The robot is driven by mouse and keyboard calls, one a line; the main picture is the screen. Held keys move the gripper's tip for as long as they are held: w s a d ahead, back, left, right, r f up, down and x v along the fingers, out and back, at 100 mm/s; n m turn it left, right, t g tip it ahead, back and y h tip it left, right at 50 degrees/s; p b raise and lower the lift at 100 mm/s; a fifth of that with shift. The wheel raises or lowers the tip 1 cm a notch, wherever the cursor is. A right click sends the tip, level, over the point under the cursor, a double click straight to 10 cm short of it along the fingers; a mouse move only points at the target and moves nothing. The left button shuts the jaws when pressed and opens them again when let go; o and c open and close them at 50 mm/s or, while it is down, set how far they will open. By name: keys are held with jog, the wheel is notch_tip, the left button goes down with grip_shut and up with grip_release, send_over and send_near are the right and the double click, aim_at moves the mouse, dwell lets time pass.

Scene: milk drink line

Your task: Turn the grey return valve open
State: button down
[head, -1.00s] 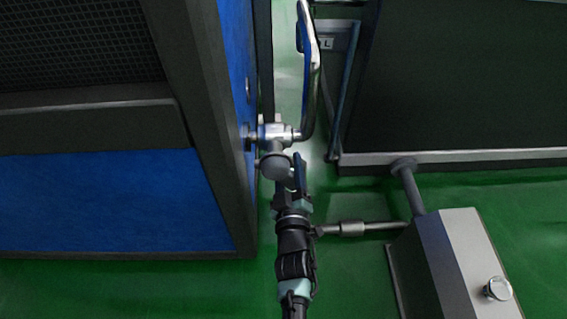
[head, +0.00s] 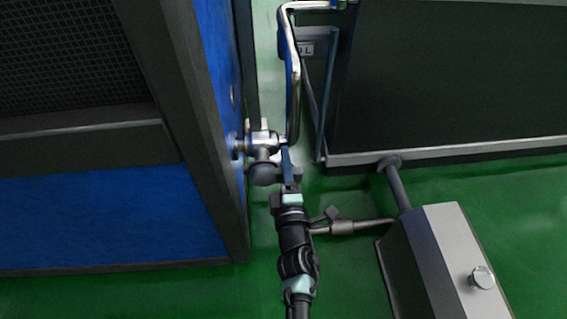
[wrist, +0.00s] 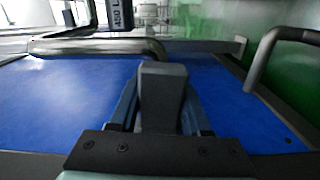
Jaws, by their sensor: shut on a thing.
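My gripper (head: 287,162) reaches up to a silver pipe fitting with a rounded dark grey part (head: 262,174) beside the blue cabinet in the head view. In the wrist view, my gripper (wrist: 161,88) has its blue fingers on either side of a dark grey block-shaped handle (wrist: 162,95), shut on it. I take this to be the handle of the grey return valve. In the head view the handle is largely hidden by the fingers, so its exact angle cannot be told.
The blue cabinet (head: 90,218) stands close on the left. A bent silver tube (head: 294,90) rises just beyond the gripper. A dark tank (head: 450,80) is at the right. A pipe fitting with a small grey lever (head: 333,213) and a metal box (head: 437,262) lie right of my arm.

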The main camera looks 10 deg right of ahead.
jog(key=shift+r+n, duration=0.1)
jog(key=shift+n, duration=0.4)
jog(key=shift+c, duration=1.8)
grip_release()
jog(key=shift+r, duration=0.1)
jog(key=shift+s, duration=0.1)
jog(key=s+p, duration=0.4)
jog(key=s, duration=0.9)
jog(key=shift+w, duration=0.1)
